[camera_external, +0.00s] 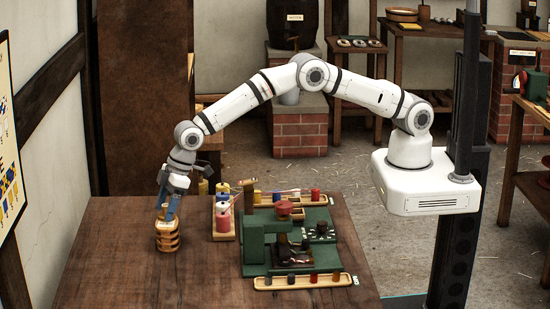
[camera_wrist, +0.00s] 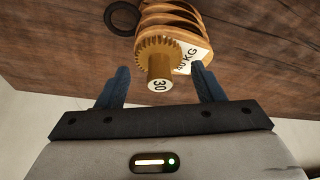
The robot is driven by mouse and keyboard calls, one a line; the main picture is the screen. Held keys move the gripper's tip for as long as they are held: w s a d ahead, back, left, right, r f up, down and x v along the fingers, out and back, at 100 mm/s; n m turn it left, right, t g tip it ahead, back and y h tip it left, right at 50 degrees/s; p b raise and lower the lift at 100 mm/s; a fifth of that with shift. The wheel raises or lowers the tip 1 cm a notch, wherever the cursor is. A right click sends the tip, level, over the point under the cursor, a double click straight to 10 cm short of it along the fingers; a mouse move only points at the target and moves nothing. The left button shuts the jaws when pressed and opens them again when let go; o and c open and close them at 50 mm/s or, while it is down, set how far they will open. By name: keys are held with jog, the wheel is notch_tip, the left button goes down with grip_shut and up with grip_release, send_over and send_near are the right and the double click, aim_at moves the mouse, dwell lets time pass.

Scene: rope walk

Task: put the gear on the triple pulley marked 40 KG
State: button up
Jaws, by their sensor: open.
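The triple pulley (camera_wrist: 172,14), with wooden curved cheeks, stands at the left of the table in the outside view (camera_external: 167,241). Its white label (camera_wrist: 190,58) ends in "0 KG"; the gear hides the first digit. The brass gear (camera_wrist: 158,50) has a hub marked 30 and lies over the pulley's near end; I cannot tell if they touch. My gripper (camera_wrist: 160,78) is open, with one blue finger on each side of the hub and gaps on both sides. In the outside view my gripper (camera_external: 167,210) points down just above the pulley, and the gear cannot be made out.
A dark ring (camera_wrist: 122,18) lies beside the pulley. The table's (camera_external: 110,260) left and front are clear.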

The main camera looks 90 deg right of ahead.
jog(key=b+v, duration=0.2)
jog(key=v, duration=1.1)
jog(key=s+d+r+m+h, duration=0.1)
jog(key=s+d+r, duration=0.5)
jog(key=s+d, duration=0.25)
jog(key=s+d+r+m, duration=0.1)
jog(key=s+d+r, duration=0.55)
jog(key=s, duration=0.35)
jog(key=s+d+f, duration=0.1)
jog(key=s+d, duration=0.2)
jog(key=s, duration=0.6)
jog(key=s+d+f+m, duration=0.1)
jog(key=s+d+f, duration=0.1)
jog(key=s, duration=0.7)
jog(key=s+d+f+m+g, duration=0.1)
jog(key=s+d, duration=0.3)
jog(key=s, duration=0.5)
jog(key=shift+s+d+f+h, duration=0.15)
jog(key=shift+s+f+h, duration=0.2)
jog(key=shift+f+h, duration=0.1)
